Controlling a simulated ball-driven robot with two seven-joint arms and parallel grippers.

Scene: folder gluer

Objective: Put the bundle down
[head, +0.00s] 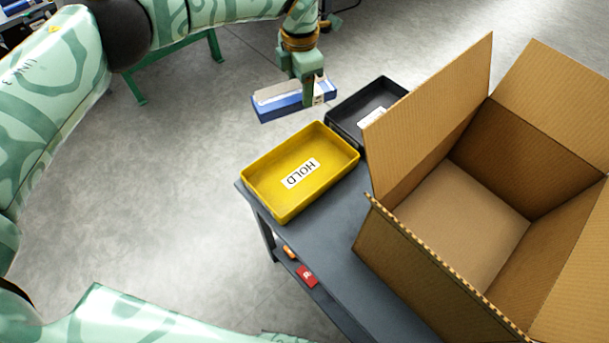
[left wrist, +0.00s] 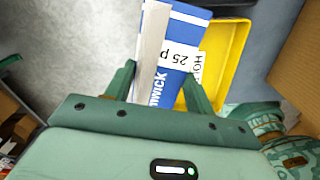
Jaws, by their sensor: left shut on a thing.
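A blue and white bundle (head: 292,101) with a small label is held in the air by my left gripper (head: 307,92), just beyond the far left side of the yellow tray. The yellow tray (head: 262,205) marked HOLD stands empty on the grey table (head: 335,218). It also shows in the left wrist view behind the bundle (left wrist: 236,45). My right gripper is not in view.
A black tray (head: 343,112) with a white label stands behind the yellow tray. A large open cardboard box (head: 428,243) with raised flaps fills the table's right side. A red item (head: 307,276) and an orange item (head: 289,252) are at the table's front edge.

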